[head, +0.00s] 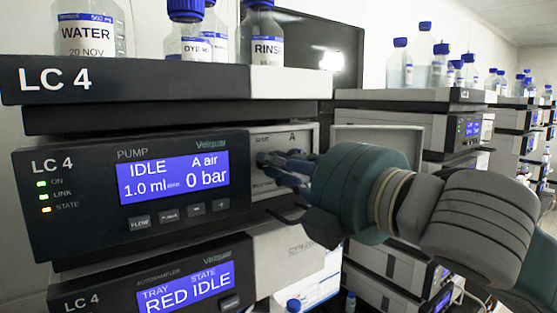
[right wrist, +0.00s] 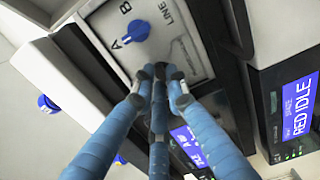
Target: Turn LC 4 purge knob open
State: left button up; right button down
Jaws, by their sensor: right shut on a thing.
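The LC 4 pump module (head: 70,200) is on the left in the head view. Its blue screen (head: 173,179) reads IDLE, A air, 1.0 ml/min, 0 bar. My right gripper (head: 285,166) reaches in from the right to the pale valve panel (head: 307,131) beside the screen. In the right wrist view its blue fingers (right wrist: 162,76) are closed together at the panel on a small thing they hide, seemingly the purge knob. A blue selector knob (right wrist: 136,31) with A, B and LINE marks sits just beyond the fingertips, apart from them. My left gripper is not in view.
A tray (head: 130,80) with several bottles, including WATER (head: 85,28) and RINSE (head: 262,35), tops the stack. The LC 4 autosampler (head: 100,295) below reads RED IDLE. More stacks (head: 400,97) stand behind on the right.

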jog(key=c, duration=1.7)
grip_release()
jog(key=shift+c, duration=0.2)
jog(key=shift+s, duration=0.1)
jog(key=v, duration=0.7)
jog(key=shift+s, duration=0.15)
